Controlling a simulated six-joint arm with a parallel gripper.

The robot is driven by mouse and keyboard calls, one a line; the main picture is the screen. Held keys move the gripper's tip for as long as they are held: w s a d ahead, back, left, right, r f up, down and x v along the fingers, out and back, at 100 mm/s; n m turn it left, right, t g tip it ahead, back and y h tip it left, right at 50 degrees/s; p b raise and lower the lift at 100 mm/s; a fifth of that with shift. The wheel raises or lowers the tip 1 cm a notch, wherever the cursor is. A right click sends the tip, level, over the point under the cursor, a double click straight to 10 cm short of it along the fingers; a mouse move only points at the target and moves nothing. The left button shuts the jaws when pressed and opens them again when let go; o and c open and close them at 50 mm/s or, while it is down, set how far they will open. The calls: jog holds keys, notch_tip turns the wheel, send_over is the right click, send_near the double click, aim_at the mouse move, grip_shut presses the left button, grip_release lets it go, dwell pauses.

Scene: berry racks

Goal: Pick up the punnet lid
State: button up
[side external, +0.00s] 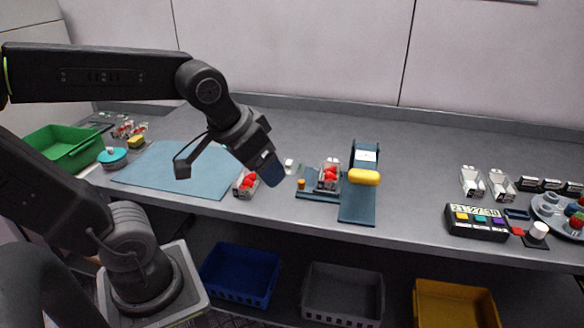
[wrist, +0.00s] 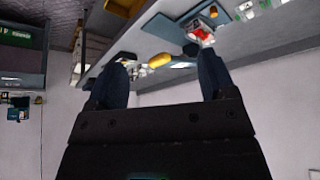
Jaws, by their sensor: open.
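No punnet lid can be told apart for certain; a lid of clear plastic would be hard to see at this size. A clear punnet with red berries (side external: 246,186) stands on the bench just left of my gripper (side external: 268,170). A second punnet with red berries (side external: 328,176) sits on the blue press-like stand (side external: 357,207). My gripper is above the bench, tilted down to the right. In the wrist view, the two dark blue fingers of my gripper (wrist: 160,58) stand apart with nothing seen held between them. A punnet with red berries (wrist: 202,35) shows near the right finger.
The stand has a yellow handle (side external: 364,177). A blue mat (side external: 185,168), green crate (side external: 62,148) and teal round pot (side external: 113,157) lie left. Two clear containers (side external: 471,181), a button box (side external: 477,222) and a round tray (side external: 550,224) stand right. The bench between stand and containers is clear.

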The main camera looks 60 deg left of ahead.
jog(key=w+a+f+n+g+y, duration=0.15)
jog(key=w+a+n, duration=0.25)
jog(key=w+a, duration=0.55)
jog(key=n+y, duration=0.1)
jog(key=n, duration=0.3)
send_near(289, 162)
jog(key=f, duration=0.1)
jog(key=w+f, duration=0.1)
jog(key=shift+w+a+f+g, duration=0.25)
jog(key=shift+w+f+g, duration=0.05)
jog(key=shift+f+g, duration=0.1)
jog(key=shift+a+x, duration=0.2)
jog(key=shift+x, duration=2.85)
jog(key=shift+s, duration=0.1)
jog(key=c, duration=0.7)
jog(key=shift+o, duration=0.2)
jog(key=shift+r, duration=0.15)
